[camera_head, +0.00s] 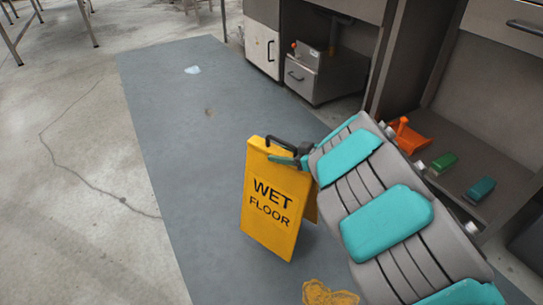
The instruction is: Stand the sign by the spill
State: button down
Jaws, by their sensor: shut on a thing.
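A yellow folding sign (268,208) reading "WET FLOOR" is upright, with its two panels slightly spread. My gripper (290,153) is shut on the sign's dark handle at the top. I cannot tell whether the sign's lower edge touches the floor or hangs just above it. A yellow-brown patch (328,293), which looks like a spill, lies on the floor at the bottom of the view, partly cut off by the frame edge. A small pale blue patch (192,70) lies farther off on the grey-blue floor strip. My arm hides the floor to the right of the sign.
A grey-blue strip (165,130) runs along the floor, mostly clear. A small brown mark (209,111) is on it. Cabinets (315,78) stand at the back right. A low shelf on the right holds an orange dustpan-like thing (410,137) and green (443,163) and teal blocks (480,189).

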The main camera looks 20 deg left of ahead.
aim_at(271, 144)
jog(key=w+a, duration=0.2)
jog(key=a, duration=0.1)
jog(key=w+a, duration=0.1)
jog(key=shift+w+a+f, duration=0.25)
jog(key=shift+w, duration=0.1)
notch_tip(271, 144, down, 4)
jog(key=shift+r+b, duration=0.2)
jog(key=shift+b, duration=0.4)
jog(key=shift+c, duration=1.2)
grip_release()
jog(key=p+v, duration=0.1)
jog(key=v, duration=1.1)
